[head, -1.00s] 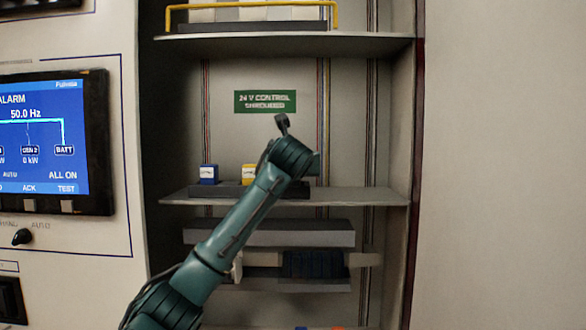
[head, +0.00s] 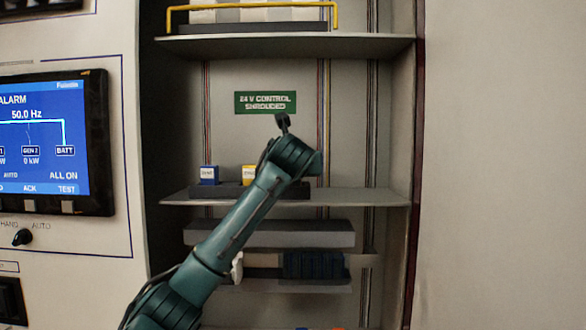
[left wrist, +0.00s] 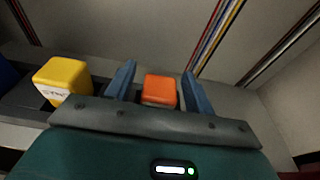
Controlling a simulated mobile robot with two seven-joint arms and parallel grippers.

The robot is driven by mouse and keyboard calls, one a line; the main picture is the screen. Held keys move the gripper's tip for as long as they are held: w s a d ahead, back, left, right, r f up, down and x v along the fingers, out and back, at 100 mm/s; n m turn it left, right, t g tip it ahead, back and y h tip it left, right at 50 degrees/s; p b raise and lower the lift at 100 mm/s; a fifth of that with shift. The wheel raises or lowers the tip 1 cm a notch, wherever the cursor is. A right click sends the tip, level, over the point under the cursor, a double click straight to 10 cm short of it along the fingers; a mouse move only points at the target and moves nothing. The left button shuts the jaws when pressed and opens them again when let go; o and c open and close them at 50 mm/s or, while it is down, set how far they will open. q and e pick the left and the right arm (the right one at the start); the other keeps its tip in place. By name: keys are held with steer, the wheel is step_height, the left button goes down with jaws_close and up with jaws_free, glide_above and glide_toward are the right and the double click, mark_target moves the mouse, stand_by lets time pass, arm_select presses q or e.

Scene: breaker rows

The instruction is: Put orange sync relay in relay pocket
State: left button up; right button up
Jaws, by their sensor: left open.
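The orange sync relay (left wrist: 159,91) shows in the left wrist view, between the two blue-grey fingers of my left gripper (left wrist: 158,70). The fingers are open, one on each side of the relay, with a gap showing to each. In the head view my left arm (head: 250,215) reaches up to the middle shelf and hides the orange relay and the fingers. A dark grey holder strip (head: 232,190) lies on that shelf. The base of the orange relay is hidden by my gripper body, so I cannot tell whether it sits in a pocket. My right gripper is not in view.
A yellow relay (left wrist: 63,80) stands left of my gripper, close to the left finger. A blue relay (head: 209,174) stands farther left on the strip. The middle shelf (head: 365,197) is bare at its right end. The upper shelf (head: 370,43) hangs above; a display panel (head: 50,140) is at left.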

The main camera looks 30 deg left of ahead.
arm_select(q)
steer(key=b+v, duration=0.2)
steer(key=v, duration=0.9)
steer(key=shift+b, duration=0.35)
steer(key=shift+s+d+f, duration=0.1)
steer(key=shift+d+f, duration=0.05)
